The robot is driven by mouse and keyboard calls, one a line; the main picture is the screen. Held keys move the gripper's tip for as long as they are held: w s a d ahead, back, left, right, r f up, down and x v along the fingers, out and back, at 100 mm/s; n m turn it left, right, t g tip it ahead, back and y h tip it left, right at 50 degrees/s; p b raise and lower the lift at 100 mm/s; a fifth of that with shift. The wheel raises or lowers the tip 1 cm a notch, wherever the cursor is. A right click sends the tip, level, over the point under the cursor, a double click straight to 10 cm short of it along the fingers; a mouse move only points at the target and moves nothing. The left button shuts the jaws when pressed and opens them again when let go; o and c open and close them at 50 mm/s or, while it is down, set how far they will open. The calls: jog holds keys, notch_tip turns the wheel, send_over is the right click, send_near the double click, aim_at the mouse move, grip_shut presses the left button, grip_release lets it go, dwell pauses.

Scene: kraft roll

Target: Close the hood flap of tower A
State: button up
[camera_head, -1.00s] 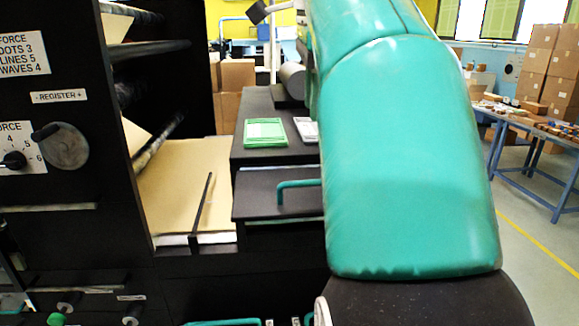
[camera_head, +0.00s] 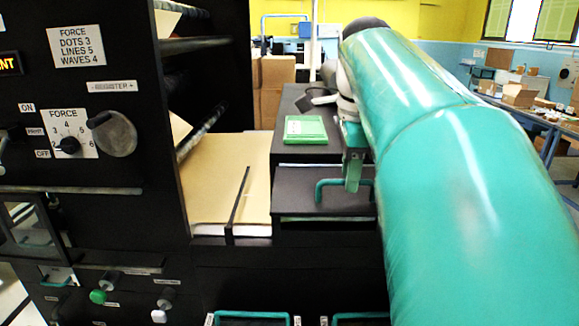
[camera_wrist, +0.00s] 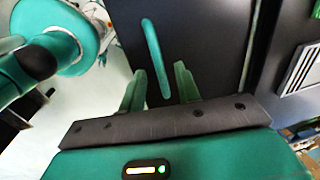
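A dark flat panel (camera_head: 310,203) with a teal bar handle (camera_head: 338,183) is right of centre in the head view. I see no tower label on it, so I cannot tell whether it is the hood flap. My gripper (camera_head: 353,182) hangs at the right part of this handle, partly hiding it. In the wrist view the teal handle (camera_wrist: 156,57) runs up the dark panel (camera_wrist: 200,40). My gripper (camera_wrist: 160,77) has its two fingers apart, with the handle's near end showing between them. I cannot tell whether they touch it.
A black machine (camera_head: 100,100) with knobs and a force dial stands at left. Kraft paper (camera_head: 222,180) lies beside the panel, with a thin dark rod over it. A green item (camera_head: 305,130) lies on the black housing. More teal handles (camera_head: 252,315) show along the bottom.

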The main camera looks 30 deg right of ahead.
grip_shut()
jog(key=shift+f, duration=0.15)
